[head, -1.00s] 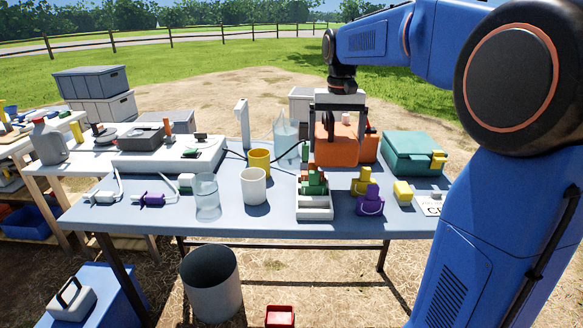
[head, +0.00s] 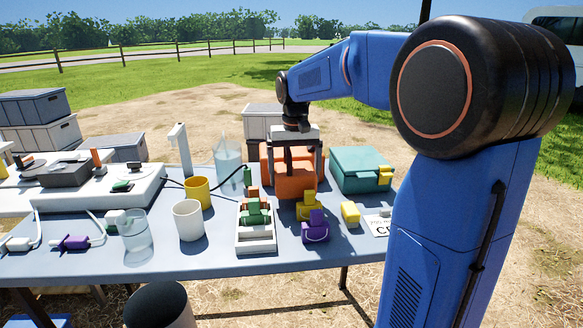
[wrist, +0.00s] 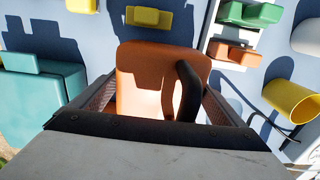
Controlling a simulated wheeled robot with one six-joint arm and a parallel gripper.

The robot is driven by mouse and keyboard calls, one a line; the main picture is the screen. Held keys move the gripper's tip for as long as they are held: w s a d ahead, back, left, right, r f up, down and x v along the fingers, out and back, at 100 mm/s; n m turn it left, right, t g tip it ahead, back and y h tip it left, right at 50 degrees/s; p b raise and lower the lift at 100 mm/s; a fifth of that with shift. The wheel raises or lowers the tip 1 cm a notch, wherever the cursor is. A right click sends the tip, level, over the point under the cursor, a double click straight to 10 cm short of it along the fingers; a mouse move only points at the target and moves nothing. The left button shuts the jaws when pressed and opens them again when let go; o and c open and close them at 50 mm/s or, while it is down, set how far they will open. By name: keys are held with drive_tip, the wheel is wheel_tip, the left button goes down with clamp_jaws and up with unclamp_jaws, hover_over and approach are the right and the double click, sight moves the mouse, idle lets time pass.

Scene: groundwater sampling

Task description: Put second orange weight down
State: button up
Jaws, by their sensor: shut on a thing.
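My gripper (head: 296,166) points down over the back of the blue-grey table (head: 200,259), its two fingers on either side of an orange weight (head: 296,187). In the wrist view the held orange weight (wrist: 150,85) shows a rounded block with a black handle (wrist: 189,90) between the fingers. More orange shows directly behind it in the head view (head: 267,164), mostly hidden by the gripper and the held weight. I cannot tell whether the held weight's base touches the table.
A teal case (head: 358,165) stands just right. A yellow piece (head: 306,205) and purple piece (head: 316,228) stand in front. A white tray (head: 257,244) with green and orange pieces lies front left. A yellow cup (head: 197,192) and white cup (head: 187,221) stand farther left.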

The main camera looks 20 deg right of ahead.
drive_tip(key=shift+f, duration=1.95)
drive_tip(key=shift+f, duration=0.1)
drive_tip(key=o, duration=1.8)
drive_tip(key=shift+c, duration=0.2)
